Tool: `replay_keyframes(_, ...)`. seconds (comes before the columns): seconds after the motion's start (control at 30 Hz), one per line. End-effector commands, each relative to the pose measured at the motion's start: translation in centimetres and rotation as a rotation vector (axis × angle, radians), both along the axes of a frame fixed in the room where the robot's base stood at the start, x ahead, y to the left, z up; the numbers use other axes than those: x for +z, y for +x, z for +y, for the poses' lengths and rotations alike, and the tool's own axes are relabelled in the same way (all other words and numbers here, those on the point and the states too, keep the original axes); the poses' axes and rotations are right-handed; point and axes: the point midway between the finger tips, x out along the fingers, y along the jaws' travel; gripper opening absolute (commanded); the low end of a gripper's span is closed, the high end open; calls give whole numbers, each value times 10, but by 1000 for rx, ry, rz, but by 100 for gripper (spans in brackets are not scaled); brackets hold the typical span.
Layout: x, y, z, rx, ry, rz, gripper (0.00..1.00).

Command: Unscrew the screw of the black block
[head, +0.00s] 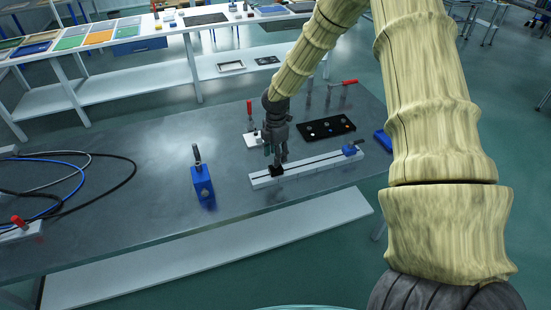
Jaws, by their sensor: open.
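The black block (276,170) sits on the left part of a long white rail (312,166) on the grey table. It is small and partly covered by my gripper. Its screw cannot be made out. My gripper (278,161) points down right over the black block, with its fingertips at or just above the block's top. It is open. I cannot tell whether the fingers touch the block or stand around its screw.
A small blue block (350,150) sits on the rail's right end. A blue block with a dark upright handle (202,183) stands left of the rail. A black panel (326,127) and red-handled clamps (343,83) lie behind. Cables (75,180) loop at the left.

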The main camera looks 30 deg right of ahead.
Motion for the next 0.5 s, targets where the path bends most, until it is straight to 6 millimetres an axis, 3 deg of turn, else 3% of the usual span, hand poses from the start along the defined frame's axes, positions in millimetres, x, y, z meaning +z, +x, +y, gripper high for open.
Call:
replay_keyframes(0.3,53,1,0,-1,0,-4,45)
replay_keyframes(0.5,78,1,0,1,0,-2,45)
